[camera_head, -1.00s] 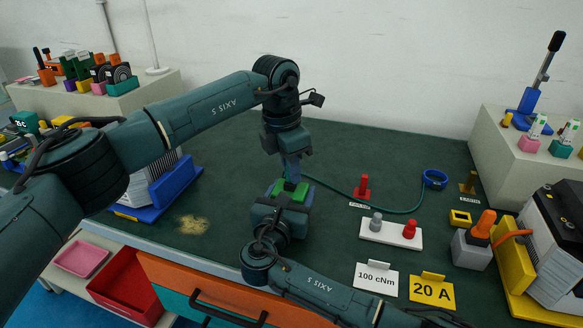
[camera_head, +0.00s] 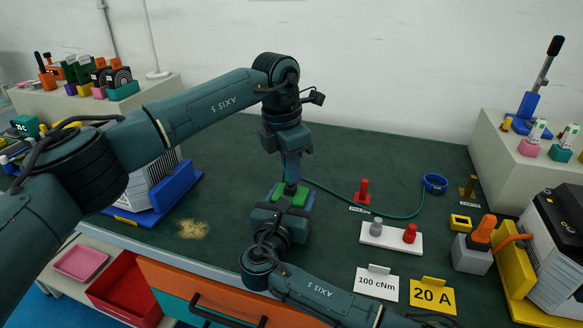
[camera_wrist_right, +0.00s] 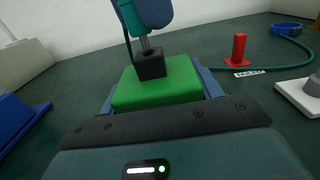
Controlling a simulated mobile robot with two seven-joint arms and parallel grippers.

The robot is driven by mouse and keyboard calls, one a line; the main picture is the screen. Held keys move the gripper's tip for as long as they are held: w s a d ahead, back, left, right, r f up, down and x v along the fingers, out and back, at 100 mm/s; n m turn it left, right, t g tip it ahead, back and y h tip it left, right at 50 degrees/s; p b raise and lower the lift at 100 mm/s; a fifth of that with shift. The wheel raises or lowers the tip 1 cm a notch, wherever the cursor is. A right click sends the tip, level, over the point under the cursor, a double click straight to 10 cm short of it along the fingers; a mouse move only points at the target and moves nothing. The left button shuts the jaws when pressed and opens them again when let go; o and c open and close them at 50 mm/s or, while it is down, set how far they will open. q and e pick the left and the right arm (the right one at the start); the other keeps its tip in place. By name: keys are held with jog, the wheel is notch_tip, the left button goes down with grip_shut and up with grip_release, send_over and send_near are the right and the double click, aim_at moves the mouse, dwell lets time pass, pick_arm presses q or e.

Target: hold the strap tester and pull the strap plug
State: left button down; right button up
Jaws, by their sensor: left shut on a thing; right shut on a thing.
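The strap tester is a green box (camera_head: 299,196), which also shows large in the right wrist view (camera_wrist_right: 155,92). My right gripper (camera_head: 289,199) is shut on it from the near side, with a blue-grey finger along each side. My left gripper (camera_head: 291,181) comes down from above and is shut on the plug. I cannot tell whether the plug is still seated or just clear of the tester. A green cord (camera_head: 352,203) runs right to a blue wrist strap (camera_head: 435,183).
A red post (camera_head: 362,190) and a white base (camera_head: 391,236) with grey and red knobs stand to the right. Cards (camera_head: 377,283) lie near the front edge. A blue-based unit (camera_head: 168,192) stands left. The mat's back middle is clear.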

pick_arm(q)
jog(key=shift+r, duration=0.15)
dwell(0.4)
jog(key=shift+r, duration=0.95)
pick_arm(e)
jog(key=o, duration=1.2)
